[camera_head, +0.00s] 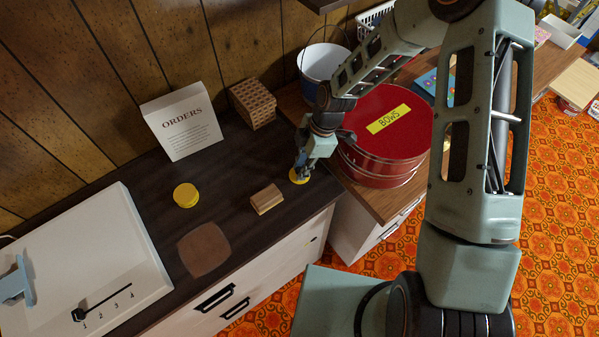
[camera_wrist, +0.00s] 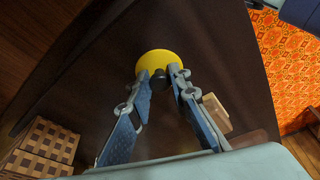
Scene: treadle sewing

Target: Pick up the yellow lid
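The yellow lid (camera_head: 299,179) lies flat on the dark counter near its right end. In the wrist view the lid (camera_wrist: 160,58) is a round yellow disc with a dark knob (camera_wrist: 158,74) on top. My gripper (camera_head: 300,170) points down right over the lid. In the wrist view my gripper's fingertips (camera_wrist: 159,76) stand on either side of the knob. Whether they touch or squeeze the knob cannot be made out. The near part of the lid is hidden by the fingers.
A yellow round container (camera_head: 186,196), a wooden block (camera_head: 266,199), a brown patch (camera_head: 204,250), an ORDERS sign (camera_head: 182,125) and a checkered box (camera_head: 253,103) are on the counter. A red BOWS tin (camera_head: 377,167) stands close right of my gripper, with a white bucket (camera_head: 322,66) behind.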

